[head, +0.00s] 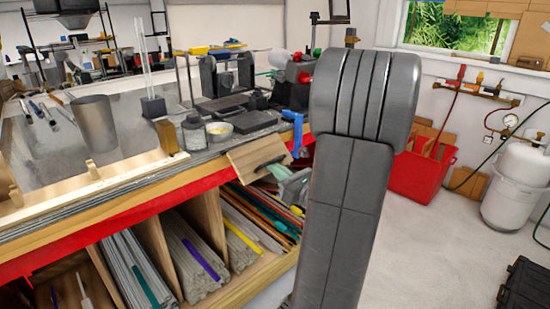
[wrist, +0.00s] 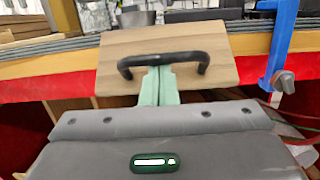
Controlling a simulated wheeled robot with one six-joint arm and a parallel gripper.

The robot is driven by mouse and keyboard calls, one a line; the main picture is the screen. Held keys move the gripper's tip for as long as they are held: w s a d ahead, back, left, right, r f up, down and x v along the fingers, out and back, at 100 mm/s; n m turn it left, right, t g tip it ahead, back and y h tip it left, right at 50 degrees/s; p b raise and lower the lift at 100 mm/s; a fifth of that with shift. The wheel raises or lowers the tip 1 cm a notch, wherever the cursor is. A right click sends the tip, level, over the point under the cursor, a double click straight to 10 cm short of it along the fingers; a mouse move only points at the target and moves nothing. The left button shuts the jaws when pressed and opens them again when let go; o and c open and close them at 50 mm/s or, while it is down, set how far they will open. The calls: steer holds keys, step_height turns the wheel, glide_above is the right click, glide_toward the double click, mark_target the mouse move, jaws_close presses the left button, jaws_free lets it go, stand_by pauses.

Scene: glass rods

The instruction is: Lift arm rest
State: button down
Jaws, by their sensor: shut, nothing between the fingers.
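The arm rest appears to be a pale wooden board (head: 258,153) at the bench's front edge, tilted down toward me. It fills the upper middle of the wrist view (wrist: 215,42). A black bar handle (wrist: 158,59) is fixed across it. My gripper (wrist: 158,70) has pale green fingers pressed together, with nothing between them. Their tips are at the middle of the handle, at its lower side; I cannot tell whether they touch or reach behind it. In the head view my gripper (head: 282,174) is just right of the board, partly hidden by my arm.
A blue clamp (wrist: 283,42) grips the bench edge right of the board. The bench top (head: 50,150) holds a metal cup (head: 96,124) and tools. Rods (head: 187,257) fill the shelves below. A red bin (head: 421,172) and a white tank (head: 515,183) stand at right.

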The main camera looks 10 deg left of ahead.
step_height(320, 180, up, 8)
steer(key=g+h+p, duration=0.3)
steer(key=h+p, duration=0.1)
steer(key=p, duration=1.1)
steer(key=shift+w+a+r, duration=0.1)
steer(key=shift+w+r, duration=0.1)
steer(key=shift+r, duration=0.1)
steer(key=shift+p, duration=0.3)
